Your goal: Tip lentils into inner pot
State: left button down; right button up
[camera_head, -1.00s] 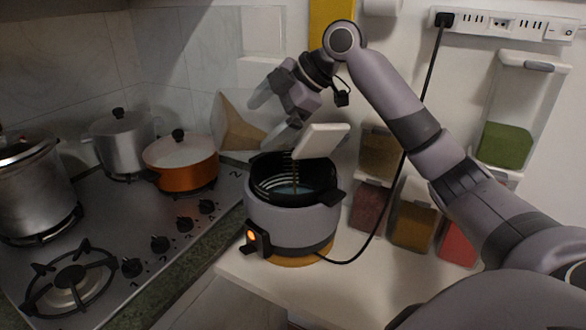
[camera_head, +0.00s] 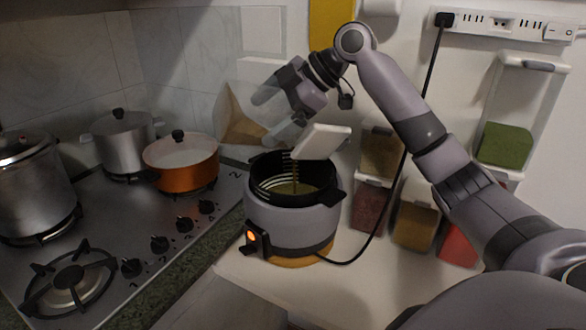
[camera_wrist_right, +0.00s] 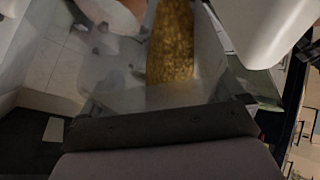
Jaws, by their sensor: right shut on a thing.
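My right gripper (camera_head: 270,115) is shut on a clear lentil dispenser (camera_head: 240,122) with a white lid (camera_head: 320,141). The dispenser is tilted, lid end lower, above the pot. Tan lentils lie in a wedge inside it. A thin stream falls from the lid end into the black ribbed inner pot (camera_head: 318,194) of the grey cooker (camera_head: 290,225). Yellow-green lentils (camera_head: 292,188) cover the visible pot bottom. In the right wrist view lentils (camera_wrist_right: 172,45) fill a band in the clear dispenser, with the white lid (camera_wrist_right: 265,25) at upper right. My left gripper is out of view.
An orange pot (camera_head: 182,165) and steel pots (camera_head: 122,148) stand on the stove (camera_head: 110,225) at left. A black power cable (camera_head: 405,150) runs from the wall strip (camera_head: 500,22) to the cooker.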

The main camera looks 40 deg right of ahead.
aim_at(281, 95)
jog(key=shift+s+d+r+y, duration=0.1)
jog(key=shift+d+r+y, duration=0.4)
jog(key=shift+r+y, duration=0.3)
dwell(0.5)
jog(key=shift+s+d+r+m+t+y+b, duration=0.15)
jog(key=shift+d+r+m+t+y+b, duration=0.05)
jog(key=shift+d+m+t+y+b, duration=0.35)
dwell(0.8)
jog(key=shift+r, duration=0.15)
